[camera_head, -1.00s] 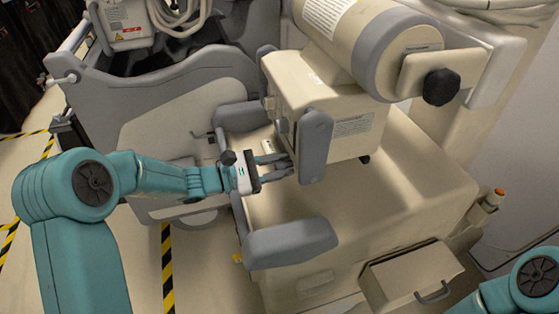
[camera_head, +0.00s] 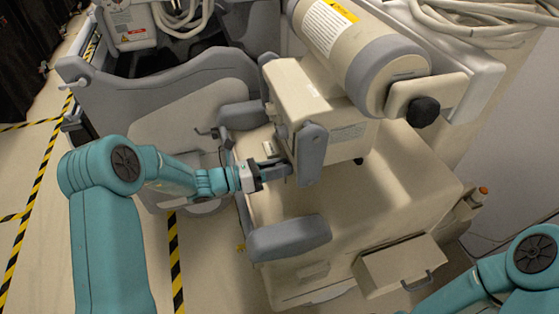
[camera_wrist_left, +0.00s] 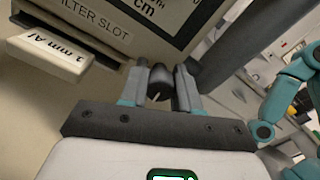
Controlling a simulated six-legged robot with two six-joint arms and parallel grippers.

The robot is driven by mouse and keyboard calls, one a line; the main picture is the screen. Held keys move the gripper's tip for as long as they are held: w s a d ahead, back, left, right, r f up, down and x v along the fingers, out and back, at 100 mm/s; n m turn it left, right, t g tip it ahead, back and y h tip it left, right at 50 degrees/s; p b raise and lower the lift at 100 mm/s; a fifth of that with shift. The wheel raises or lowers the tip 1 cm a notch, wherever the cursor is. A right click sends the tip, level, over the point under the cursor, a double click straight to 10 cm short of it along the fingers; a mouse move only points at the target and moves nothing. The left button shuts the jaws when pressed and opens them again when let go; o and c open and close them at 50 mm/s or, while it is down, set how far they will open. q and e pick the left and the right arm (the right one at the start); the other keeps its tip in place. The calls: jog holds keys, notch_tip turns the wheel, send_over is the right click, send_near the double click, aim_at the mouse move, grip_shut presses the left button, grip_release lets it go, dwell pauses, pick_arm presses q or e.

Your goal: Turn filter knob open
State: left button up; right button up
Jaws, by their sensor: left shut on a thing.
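The filter knob (camera_wrist_left: 160,82) is a small dark cylinder on the side of the beige housing (camera_head: 297,91), beside the filter slot in the left wrist view. My left gripper (camera_wrist_left: 161,88) is shut on it, with one grey finger on each side. In the head view my left gripper (camera_head: 280,170) reaches the housing's left side, and the knob cannot be made out there. A pale plate marked "1 mm Al" (camera_wrist_left: 55,55) sticks out of the slot marked "FILTER SLOT" (camera_wrist_left: 98,24). My right gripper is out of view; only part of its arm shows at the lower right.
A grey padded arm (camera_head: 312,153) hangs close to the right of my left gripper. Another grey pad (camera_head: 288,238) lies below it. A large cylinder (camera_head: 365,50) sits above the housing. An open drawer (camera_head: 400,268) is at the front.

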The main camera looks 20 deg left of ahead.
pick_arm(q)
jog(key=shift+n+p, duration=0.7)
jog(key=shift+n, duration=0.4)
jog(key=o, duration=1)
jog(key=shift+o, duration=0.2)
jog(key=shift+a, duration=0.15)
jog(key=b+v, duration=0.1)
jog(key=v, duration=1.5)
jog(key=shift+s+a, duration=0.1)
jog(key=shift+s, duration=0.05)
